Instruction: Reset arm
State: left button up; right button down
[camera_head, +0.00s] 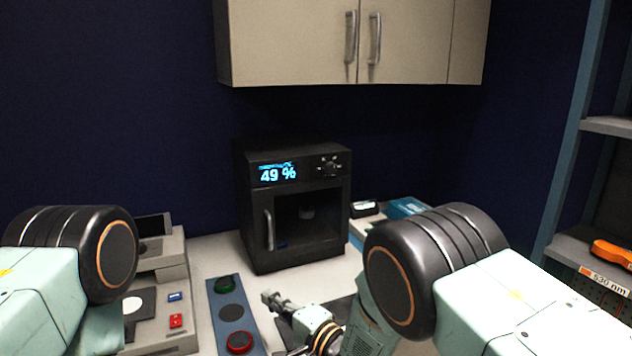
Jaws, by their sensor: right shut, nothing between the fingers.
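My right arm comes in from the lower right, with a large black joint and pale green links. My right gripper (280,304) is shut and empty, low in the middle of the picture above the counter. It is just right of a blue panel (231,318) with a green and a red button. My left arm shows at the lower left as a pale green link and a black joint. My left gripper is out of the picture.
A black cabinet (261,219) with a display reading 49 % stands on the white counter (212,246). A grey device (172,322) with red and blue buttons stands at left. Beige cupboards (290,40) hang above. A shelf rack (573,246) with an orange item (611,252) stands at right.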

jog(key=d+f+n+h, duration=0.1)
jog(key=f, duration=0.1)
jog(key=s+d+f+n+h, duration=0.1)
jog(key=f+n, duration=0.1)
jog(key=d+f+n+h, duration=0.1)
jog(key=f, duration=0.1)
jog(key=shift+s+d+f+g, duration=0.2)
jog(key=shift+d+g, duration=0.1)
jog(key=shift+d, duration=0.1)
jog(key=s+d+f+n+g+h+b, duration=0.4)
jog(key=s+d+f+h, duration=0.3)
jog(key=s+d+f, duration=0.8)
pick_arm(q)
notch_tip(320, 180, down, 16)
jog(key=b, duration=1.2)
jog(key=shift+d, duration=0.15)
pick_arm(e)
jog(key=s+d+f+g+h, duration=0.1)
jog(key=s+d+f, duration=0.3)
jog(key=s, duration=0.5)
jog(key=s+d+f+g+h, duration=0.1)
jog(key=s+d+f+g, duration=0.3)
jog(key=s, duration=0.5)
jog(key=s+d+f+g+h, duration=0.1)
jog(key=s+d+f+g, duration=0.1)
jog(key=s+d+f, duration=0.3)
jog(key=s+f, duration=0.1)
jog(key=s, duration=0.3)
jog(key=shift+f+g, duration=0.3)
